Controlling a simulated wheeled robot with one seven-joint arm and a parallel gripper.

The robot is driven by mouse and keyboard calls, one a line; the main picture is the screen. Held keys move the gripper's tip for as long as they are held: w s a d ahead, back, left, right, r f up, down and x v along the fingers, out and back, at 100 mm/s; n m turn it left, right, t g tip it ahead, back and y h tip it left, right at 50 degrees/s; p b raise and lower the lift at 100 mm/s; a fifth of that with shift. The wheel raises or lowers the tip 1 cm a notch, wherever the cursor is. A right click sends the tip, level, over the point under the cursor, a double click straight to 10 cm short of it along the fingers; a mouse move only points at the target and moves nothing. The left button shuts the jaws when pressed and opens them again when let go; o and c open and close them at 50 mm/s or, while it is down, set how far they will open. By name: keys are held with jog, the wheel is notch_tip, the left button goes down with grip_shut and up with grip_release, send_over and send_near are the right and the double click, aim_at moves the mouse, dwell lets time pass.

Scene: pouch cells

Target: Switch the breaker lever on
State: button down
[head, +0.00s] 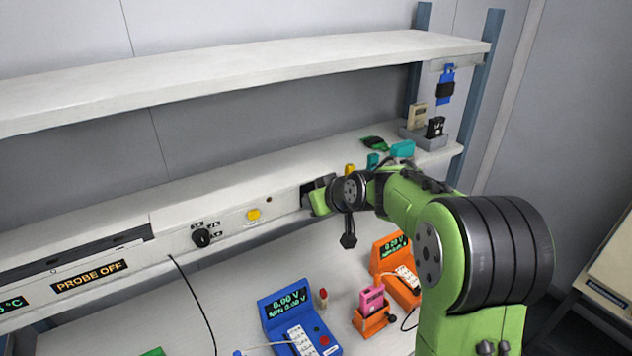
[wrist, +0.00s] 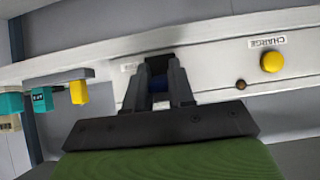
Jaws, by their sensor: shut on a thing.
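In the head view my gripper (head: 318,194) is at the panel, right of the yellow button, at a dark breaker housing (head: 306,195). The lever is not visible there behind the gripper and wrist.
The yellow CHARGE button (wrist: 272,62) and a small brown indicator (wrist: 240,84) sit beside the gripper. A black knob (head: 201,238) is farther left. A blue meter (head: 288,308), orange meter (head: 391,255) and pink pouch cell (head: 372,298) in an orange holder stand on the bench below.

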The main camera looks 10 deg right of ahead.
jog(key=shift+w+r+g+h+p, duration=0.25)
jog(key=shift+r+g+p, duration=0.6)
jog(key=shift+p, duration=1.35)
jog(key=shift+f+g, duration=0.25)
jog(key=c, duration=1.2)
grip_release()
jog(key=shift+o, duration=1.2)
jog(key=shift+a+f, duration=0.1)
jog(key=v, duration=1.5)
jog(key=shift+s+r, duration=0.25)
jog(key=shift+r, duration=0.1)
